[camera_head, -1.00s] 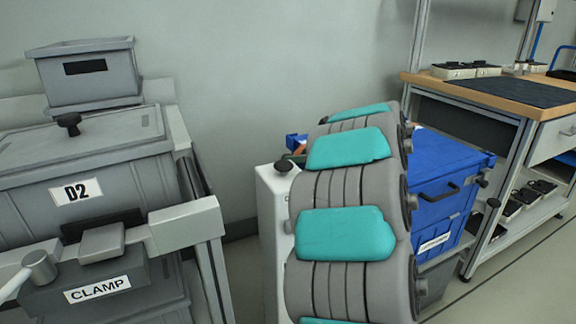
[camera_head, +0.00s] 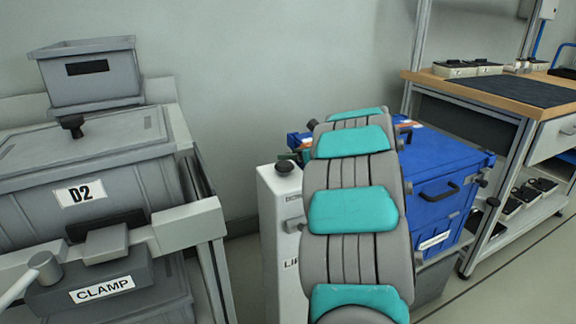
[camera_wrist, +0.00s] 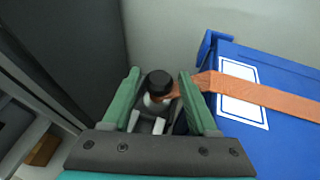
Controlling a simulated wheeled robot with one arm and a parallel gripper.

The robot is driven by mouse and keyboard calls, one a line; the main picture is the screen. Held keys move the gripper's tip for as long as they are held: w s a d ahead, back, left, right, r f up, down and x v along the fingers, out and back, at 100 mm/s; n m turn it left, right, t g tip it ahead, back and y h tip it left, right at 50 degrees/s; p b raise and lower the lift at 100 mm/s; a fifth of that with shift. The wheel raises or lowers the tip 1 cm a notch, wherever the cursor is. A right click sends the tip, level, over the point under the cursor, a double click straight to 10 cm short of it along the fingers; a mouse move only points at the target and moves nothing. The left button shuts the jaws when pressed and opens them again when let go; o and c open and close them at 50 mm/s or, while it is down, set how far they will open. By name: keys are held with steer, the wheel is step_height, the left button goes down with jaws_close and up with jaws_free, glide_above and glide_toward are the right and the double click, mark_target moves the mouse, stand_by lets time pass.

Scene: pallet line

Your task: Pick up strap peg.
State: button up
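A peg with a round black cap and a pale shaft (camera_wrist: 158,84) shows in the wrist view, between the two green fingers of my gripper (camera_wrist: 159,75); I take it for the strap peg. The fingers are open, with a gap on each side of the cap. I cannot tell how far along the shaft they reach. An orange strap (camera_wrist: 265,94) runs from beside the peg across the blue case (camera_wrist: 290,130). In the head view my arm hides most of the gripper, and I cannot make out the peg there for certain.
The blue case (camera_head: 450,175) is on the right, before a wooden-topped bench (camera_head: 420,76). Grey bins labelled D2 (camera_head: 120,190) and a clamp (camera_head: 100,275) stand at the left.

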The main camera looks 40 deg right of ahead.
jaws_close()
stand_by(0.6)
